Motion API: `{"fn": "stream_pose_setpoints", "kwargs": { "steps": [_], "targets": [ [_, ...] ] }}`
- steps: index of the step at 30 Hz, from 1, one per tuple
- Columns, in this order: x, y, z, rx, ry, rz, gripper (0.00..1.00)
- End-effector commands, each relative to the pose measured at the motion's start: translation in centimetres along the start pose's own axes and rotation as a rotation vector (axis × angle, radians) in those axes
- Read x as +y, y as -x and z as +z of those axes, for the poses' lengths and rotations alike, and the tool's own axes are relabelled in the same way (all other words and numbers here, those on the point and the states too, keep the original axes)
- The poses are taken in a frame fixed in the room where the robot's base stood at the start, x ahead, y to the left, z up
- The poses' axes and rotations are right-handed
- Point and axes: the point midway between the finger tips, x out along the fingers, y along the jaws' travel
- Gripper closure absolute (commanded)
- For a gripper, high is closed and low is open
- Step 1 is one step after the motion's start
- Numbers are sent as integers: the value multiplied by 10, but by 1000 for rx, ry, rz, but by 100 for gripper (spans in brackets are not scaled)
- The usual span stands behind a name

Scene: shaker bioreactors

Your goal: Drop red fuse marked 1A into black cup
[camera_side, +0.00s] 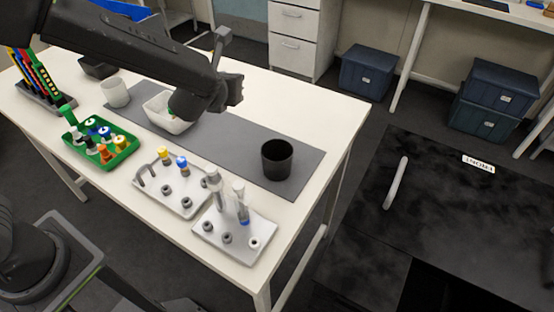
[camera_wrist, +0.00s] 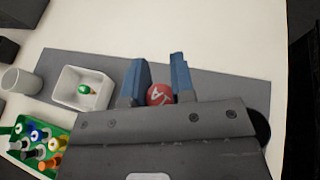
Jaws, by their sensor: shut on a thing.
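The red fuse (camera_wrist: 160,95) has a rounded end with a pale mark, only partly legible as an "A". My gripper (camera_wrist: 157,76) has blue fingers shut on it, in the wrist view. In the side view the fuse and fingertips cannot be made out behind my dark wrist, which is over the table near the white bin. The black cup (camera_side: 277,160) stands upright at the right end of the grey mat, to the right of my wrist. Its inside looks dark, and I cannot see its bottom.
A white bin (camera_side: 158,118) on the grey mat (camera_side: 228,135) holds a green item (camera_wrist: 84,89). A white cup (camera_side: 115,92) stands at left. A green tray (camera_side: 108,158) holds several coloured items. Two racks (camera_side: 150,190) (camera_side: 215,243) with upright parts stand in front of the mat.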

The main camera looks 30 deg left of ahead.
Motion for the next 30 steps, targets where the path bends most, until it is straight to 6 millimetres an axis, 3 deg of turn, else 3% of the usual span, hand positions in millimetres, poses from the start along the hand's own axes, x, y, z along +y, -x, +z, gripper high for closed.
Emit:
{"fn": "stream_pose_setpoints", "kwargs": {
  "steps": [1,6,12,17,30],
  "targets": [
    [-27,5,0,-1,-1,-6,100],
    [-90,24,-5,0,-3,-5,100],
    [-129,43,-12,1,-5,-7,100],
    [-137,46,-18,1,-7,-7,100],
    [-136,28,-60,1,-8,-7,100]
  ]
}}
